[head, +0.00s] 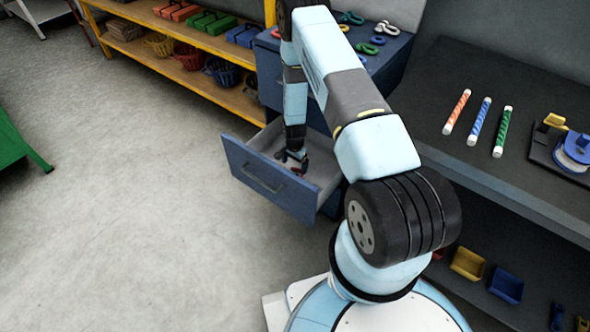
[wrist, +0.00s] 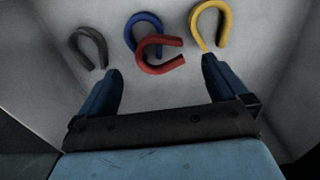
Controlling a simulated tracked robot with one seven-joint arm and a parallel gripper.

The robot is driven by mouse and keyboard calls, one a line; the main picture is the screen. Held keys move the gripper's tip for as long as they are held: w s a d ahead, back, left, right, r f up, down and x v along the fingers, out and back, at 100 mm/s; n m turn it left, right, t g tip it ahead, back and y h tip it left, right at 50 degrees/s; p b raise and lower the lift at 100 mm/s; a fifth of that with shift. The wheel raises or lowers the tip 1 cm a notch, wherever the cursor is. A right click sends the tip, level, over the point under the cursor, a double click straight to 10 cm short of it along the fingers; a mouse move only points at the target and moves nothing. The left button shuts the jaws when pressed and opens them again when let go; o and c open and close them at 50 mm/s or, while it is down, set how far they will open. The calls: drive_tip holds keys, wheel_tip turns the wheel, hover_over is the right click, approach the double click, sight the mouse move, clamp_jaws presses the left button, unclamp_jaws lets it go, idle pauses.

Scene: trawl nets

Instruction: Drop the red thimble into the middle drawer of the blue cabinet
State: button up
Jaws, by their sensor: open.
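The blue cabinet (head: 268,80) has one drawer (head: 265,181) pulled out. My arm hides part of the cabinet, so I cannot tell for sure that this is the middle drawer. My gripper (head: 293,160) reaches down into the open drawer. In the wrist view my gripper (wrist: 160,68) is open, with its fingers apart. The red thimble (wrist: 142,54), a U-shaped piece, lies on the drawer floor ahead of and between the fingertips. It overlaps a blue thimble (wrist: 129,33). No finger visibly grips it.
In the drawer, a dark grey thimble (wrist: 96,42) lies left and a yellow thimble (wrist: 222,10) lies right, near the right fingertip. Drawer walls rise on both sides. Shackles (head: 366,48) sit on the cabinet top.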

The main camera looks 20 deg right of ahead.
wheel_tip(320, 180, up, 7)
drive_tip(key=shift+f, duration=0.15)
drive_tip(key=shift+s, duration=0.1)
idle(0.6)
